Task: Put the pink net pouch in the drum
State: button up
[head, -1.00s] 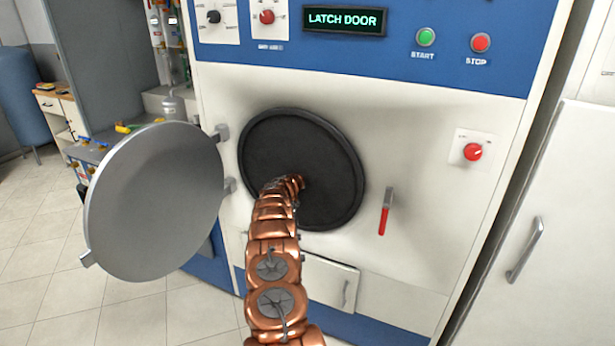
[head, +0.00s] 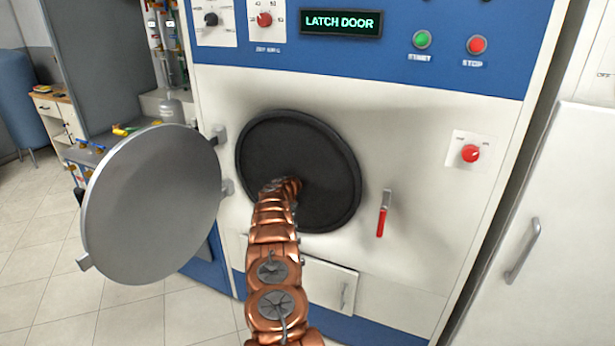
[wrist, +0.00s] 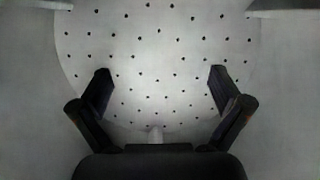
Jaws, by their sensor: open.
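The drum opening (head: 325,180) shows in the head view as a dark round port with a black rim in the machine's white front. My copper arm reaches into it, so my gripper is hidden in that view. In the wrist view my gripper (wrist: 160,95) is open, its two dark fingers wide apart with nothing between them. Beyond the fingers is the drum's pale perforated back wall (wrist: 150,50). The pink net pouch is not visible in either current view.
The round grey door (head: 152,205) stands open on its hinges to the left of the port. A red-handled lever (head: 382,215) is to the right. The display (head: 341,22) reads "LATCH DOOR". Green start (head: 421,39) and red stop (head: 478,45) buttons are above.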

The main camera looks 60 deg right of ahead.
jog(key=v, duration=1.2)
dwell(0.7)
jog(key=shift+s, duration=0.1)
dwell(0.8)
